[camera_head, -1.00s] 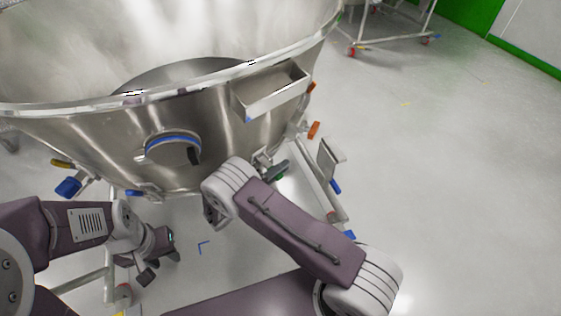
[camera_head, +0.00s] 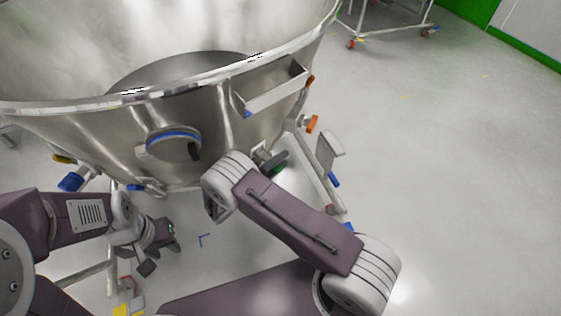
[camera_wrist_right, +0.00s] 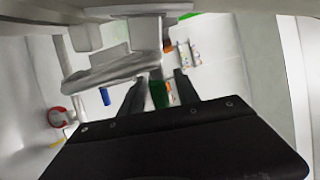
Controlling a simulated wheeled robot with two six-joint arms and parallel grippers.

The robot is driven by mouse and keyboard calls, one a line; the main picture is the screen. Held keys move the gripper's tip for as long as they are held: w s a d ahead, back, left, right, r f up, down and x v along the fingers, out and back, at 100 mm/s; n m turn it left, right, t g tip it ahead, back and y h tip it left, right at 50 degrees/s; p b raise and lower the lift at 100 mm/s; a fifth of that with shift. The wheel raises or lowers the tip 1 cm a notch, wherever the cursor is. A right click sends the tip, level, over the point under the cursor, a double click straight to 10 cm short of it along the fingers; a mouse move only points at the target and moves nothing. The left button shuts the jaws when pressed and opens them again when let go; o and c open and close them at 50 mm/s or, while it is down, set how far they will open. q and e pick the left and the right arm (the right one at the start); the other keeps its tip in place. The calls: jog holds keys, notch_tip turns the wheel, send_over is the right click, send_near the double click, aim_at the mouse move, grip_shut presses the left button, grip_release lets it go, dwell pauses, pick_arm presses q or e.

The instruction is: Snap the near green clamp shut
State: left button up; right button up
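The green clamp (camera_head: 278,168), with a dark handle, sits low on the right side of the steel vessel (camera_head: 240,135) in the head view, just past my right arm's wrist. In the right wrist view a green part (camera_wrist_right: 158,94) shows between the two dark fingers of my right gripper (camera_wrist_right: 160,92). The fingers are apart, with gaps visible beside the green part; whether either touches it cannot be told. My left gripper (camera_head: 160,248) hangs below the vessel, fingers apart and empty.
An orange knob (camera_head: 312,123) and a blue knob (camera_head: 71,181) stick out from the vessel's sides. A steel box (camera_head: 275,92) projects from its wall. A wheeled cart (camera_head: 395,25) stands at the back. The floor at right is clear.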

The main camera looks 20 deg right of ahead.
jog(key=p+v, duration=0.2)
jog(key=v, duration=0.7)
